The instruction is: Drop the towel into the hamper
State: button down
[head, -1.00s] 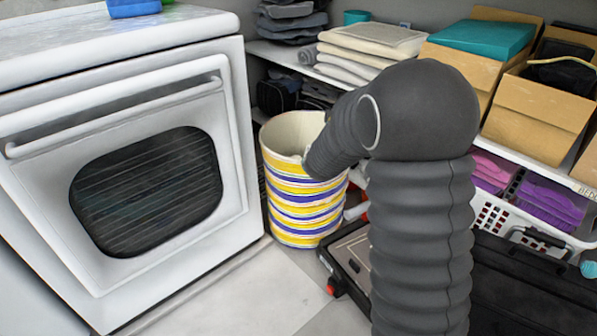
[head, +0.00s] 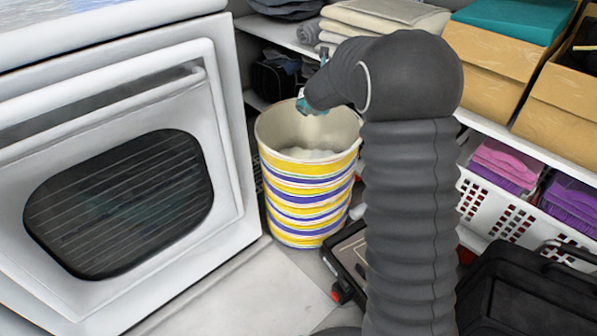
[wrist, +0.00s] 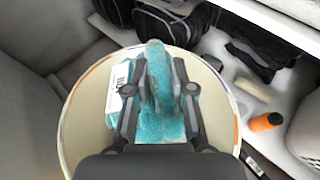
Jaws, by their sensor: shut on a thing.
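The teal towel (wrist: 160,126) is pinched between the fingers of my gripper (wrist: 160,78) and bunches up around them, with a white tag on its left. In the head view a small part of the towel (head: 303,105) shows at the end of my arm; the rest is hidden behind it. The hamper (head: 305,212) is a round bin with yellow, white and blue stripes, standing open and upright on the floor. In the wrist view its rim (wrist: 64,128) surrounds the towel. My gripper is over the hamper's opening. Something whitish lies inside the hamper.
A white oven (head: 215,120) stands close on the hamper's left. Shelves behind and right hold folded towels (head: 385,18), cardboard boxes (head: 492,60) and a white basket (head: 490,208). A black case (head: 525,290) lies on the floor at right.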

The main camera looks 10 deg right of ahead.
jog(key=shift+f+b, duration=0.9)
jog(key=shift+f, duration=0.85)
jog(key=c, duration=0.9)
grip_release()
jog(key=shift+s, duration=0.1)
jog(key=v, duration=1.2)
